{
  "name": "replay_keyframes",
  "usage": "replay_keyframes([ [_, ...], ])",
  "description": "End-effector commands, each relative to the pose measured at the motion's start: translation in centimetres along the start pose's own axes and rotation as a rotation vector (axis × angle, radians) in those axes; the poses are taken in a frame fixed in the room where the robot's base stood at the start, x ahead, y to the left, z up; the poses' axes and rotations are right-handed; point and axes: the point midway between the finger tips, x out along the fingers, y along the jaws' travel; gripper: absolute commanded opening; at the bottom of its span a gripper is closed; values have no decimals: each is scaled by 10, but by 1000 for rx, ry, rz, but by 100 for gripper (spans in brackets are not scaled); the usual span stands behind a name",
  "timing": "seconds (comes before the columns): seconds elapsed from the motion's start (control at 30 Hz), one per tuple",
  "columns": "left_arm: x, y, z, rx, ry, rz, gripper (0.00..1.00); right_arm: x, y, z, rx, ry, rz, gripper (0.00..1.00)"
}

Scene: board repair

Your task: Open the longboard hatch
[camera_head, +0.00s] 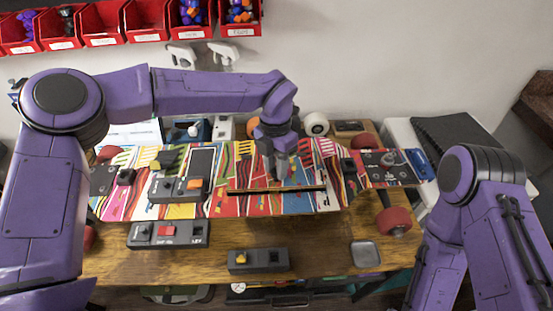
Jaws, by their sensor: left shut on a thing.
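The longboard (335,199) lies across the wooden workbench, its deck covered in a multicoloured pattern. The hatch (250,170) is a patterned panel in the middle of the deck. A long dark slit runs along its near edge, so that edge looks parted from the deck; how far it is lifted is hard to tell. My left gripper (280,173) points down over the hatch and is shut on it; its fingertips are small and partly lost against the pattern. My right arm stands at the right side, with its gripper outside the view.
Another grey device (168,234) and a small one with a yellow button (258,261) lie in front. A metal dish (365,254) is at the front right. Red bins (100,27) hang on the wall.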

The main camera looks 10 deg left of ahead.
Motion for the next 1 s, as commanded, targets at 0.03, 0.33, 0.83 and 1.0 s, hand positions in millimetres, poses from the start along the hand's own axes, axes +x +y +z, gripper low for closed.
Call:
replay_keyframes([
  [0.03, -18, 0, 0, -4, 25, -25, 0, -24, 2, -10, 0, 0, 0, 69],
  [0.33, -34, 10, 11, -3, 179, -181, 0, -62, 6, -26, 0, 0, 0, 69],
  [0.83, -45, 20, 21, -2, 298, -300, 0, -71, 6, -29, 0, 0, 0, 69],
  [1.0, -45, 21, 21, -1, 302, -305, 0, -71, 6, -29, 0, 0, 0, 69],
])
